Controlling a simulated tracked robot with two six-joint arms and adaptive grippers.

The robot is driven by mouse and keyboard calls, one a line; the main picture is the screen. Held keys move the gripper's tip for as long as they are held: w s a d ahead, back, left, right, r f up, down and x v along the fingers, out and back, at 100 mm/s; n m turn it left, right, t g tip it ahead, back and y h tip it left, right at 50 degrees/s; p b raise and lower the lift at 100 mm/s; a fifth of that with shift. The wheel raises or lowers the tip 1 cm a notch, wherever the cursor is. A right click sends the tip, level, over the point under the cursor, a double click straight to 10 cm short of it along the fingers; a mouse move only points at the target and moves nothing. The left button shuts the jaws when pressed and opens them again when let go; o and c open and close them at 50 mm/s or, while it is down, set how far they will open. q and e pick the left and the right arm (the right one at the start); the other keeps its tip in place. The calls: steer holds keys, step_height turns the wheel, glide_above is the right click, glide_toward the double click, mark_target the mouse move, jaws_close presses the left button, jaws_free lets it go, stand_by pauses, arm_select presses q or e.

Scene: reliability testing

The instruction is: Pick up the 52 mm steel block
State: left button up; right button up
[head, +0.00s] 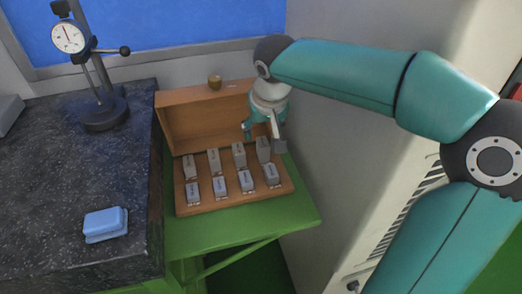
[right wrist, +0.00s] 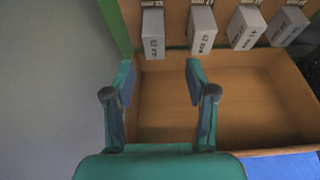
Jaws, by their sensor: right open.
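Several grey steel blocks stand in two rows in an open wooden case (head: 235,197) in the head view. The back-right block (head: 263,149) is just below my right gripper (head: 264,136). In the right wrist view, my right gripper (right wrist: 160,80) is open and empty, its fingers apart over the case's lid side. The same end block (right wrist: 153,34) lies ahead of the gap between the fingertips, not between them. Its small label may read 52, but I cannot be sure. My left gripper is not in view.
The case's raised lid (head: 205,122) stands behind the blocks. The case sits on a green stand (head: 295,213) close to a pale cabinet on the right. A dark granite surface (head: 50,180) on the left holds a dial gauge stand (head: 104,110) and a blue block (head: 105,223).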

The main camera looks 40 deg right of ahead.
mark_target(262, 141)
steer(key=x, duration=0.4)
steer(key=shift+s+d+f, duration=0.25)
steer(key=shift+d+f, duration=0.05)
steer(key=shift+f, duration=0.05)
steer(key=shift+w+f, duration=0.25)
steer(key=shift+f, duration=0.15)
jaws_close()
steer(key=shift+r, duration=0.1)
